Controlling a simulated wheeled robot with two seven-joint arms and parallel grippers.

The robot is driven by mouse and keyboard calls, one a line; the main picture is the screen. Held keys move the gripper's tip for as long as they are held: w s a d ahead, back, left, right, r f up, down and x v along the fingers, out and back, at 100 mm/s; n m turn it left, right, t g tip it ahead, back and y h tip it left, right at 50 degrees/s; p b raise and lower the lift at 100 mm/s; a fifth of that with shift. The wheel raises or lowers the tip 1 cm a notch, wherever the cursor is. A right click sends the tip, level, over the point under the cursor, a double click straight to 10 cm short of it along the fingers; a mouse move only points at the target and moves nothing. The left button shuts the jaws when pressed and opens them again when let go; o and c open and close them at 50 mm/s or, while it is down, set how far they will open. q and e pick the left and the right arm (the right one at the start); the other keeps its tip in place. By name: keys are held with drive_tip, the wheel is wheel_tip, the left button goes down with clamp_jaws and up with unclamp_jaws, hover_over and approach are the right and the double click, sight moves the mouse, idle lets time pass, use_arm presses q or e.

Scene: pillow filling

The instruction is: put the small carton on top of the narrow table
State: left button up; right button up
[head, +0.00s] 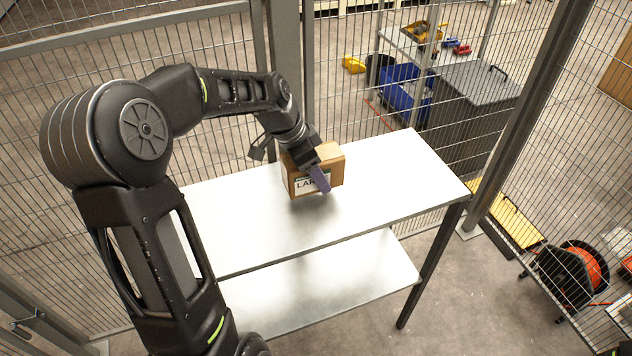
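The small brown carton (335,174) with a white label, partly readable as "LAR", is at the back middle of the narrow table (410,185). It looks upright, and I cannot tell whether it rests on the top or is held just above it. My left gripper (320,178) reaches down over the carton from the upper left. One purple finger lies across its labelled front face. The other finger is hidden, so I cannot tell whether the gripper is closed on the carton. My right gripper is not in view.
The table's metal top is otherwise clear, with an empty lower shelf (330,285) below. A wire mesh fence (150,50) stands close behind the table. Beyond it are a grey bin (480,90), blue crates (405,95) and a cable reel (575,275) at the right.

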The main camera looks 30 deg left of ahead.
use_arm(q)
drive_tip(key=shift+f+p, duration=0.3)
drive_tip(key=shift+f, duration=1.55)
drive_tip(key=o, duration=1.6)
drive_tip(key=shift+f, duration=0.1)
drive_tip(key=shift+c, duration=0.2)
drive_tip(key=shift+r, duration=0.2)
drive_tip(key=b+v, duration=0.1)
drive_tip(key=v, duration=1.1)
drive_tip(key=shift+f, duration=0.1)
